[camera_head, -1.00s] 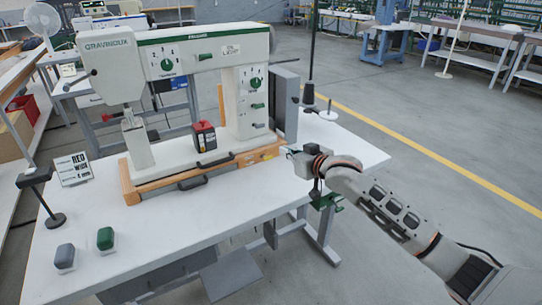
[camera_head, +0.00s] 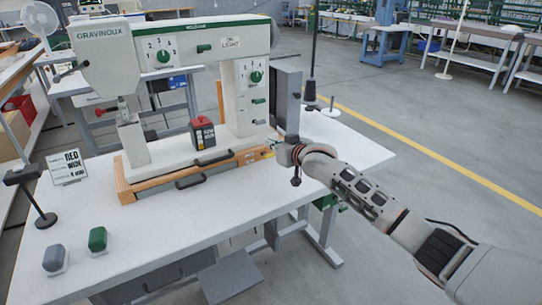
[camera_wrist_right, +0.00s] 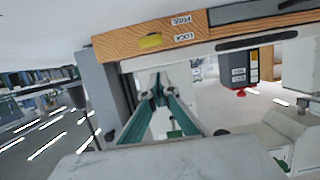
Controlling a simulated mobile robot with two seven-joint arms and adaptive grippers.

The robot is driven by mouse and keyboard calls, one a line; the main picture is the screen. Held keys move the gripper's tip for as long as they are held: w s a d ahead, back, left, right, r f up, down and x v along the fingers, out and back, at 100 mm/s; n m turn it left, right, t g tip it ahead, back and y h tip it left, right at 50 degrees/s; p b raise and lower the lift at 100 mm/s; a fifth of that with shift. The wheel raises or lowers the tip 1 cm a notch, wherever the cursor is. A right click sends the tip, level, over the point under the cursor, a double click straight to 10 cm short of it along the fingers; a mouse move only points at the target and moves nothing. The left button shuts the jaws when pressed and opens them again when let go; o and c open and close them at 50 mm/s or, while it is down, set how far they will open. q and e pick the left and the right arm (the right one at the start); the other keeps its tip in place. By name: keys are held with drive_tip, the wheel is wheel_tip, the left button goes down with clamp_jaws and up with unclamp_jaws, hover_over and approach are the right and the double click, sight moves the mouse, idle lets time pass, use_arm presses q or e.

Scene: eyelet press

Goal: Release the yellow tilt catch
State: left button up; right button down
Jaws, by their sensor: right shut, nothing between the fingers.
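The yellow catch (camera_wrist_right: 150,41) sits on the wooden front strip of the press base, beside labels reading LOCK and FREE, in the right wrist view. In the head view only a small bit of yellow (camera_head: 268,155) shows at the strip's right end, by my gripper. My right gripper (camera_head: 277,150) is at that end of the base, its fingers mostly hidden by the wrist. In the right wrist view its teal fingers (camera_wrist_right: 157,82) are shut and empty, with the tips apart from the catch in the picture. My left gripper is not in view.
The eyelet press (camera_head: 190,130) stands on a white table (camera_head: 190,225). A black-and-red box (camera_head: 203,133) is on its base. A grey upright panel (camera_head: 286,97) stands close behind my right gripper. A sign (camera_head: 67,167) and two buttons stand left; the front tabletop is mostly clear.

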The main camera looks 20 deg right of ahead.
sight(266, 155)
drive_tip(key=shift+s+d+f, duration=0.1)
drive_tip(key=shift+s+f, duration=0.1)
drive_tip(key=shift+f, duration=1.55)
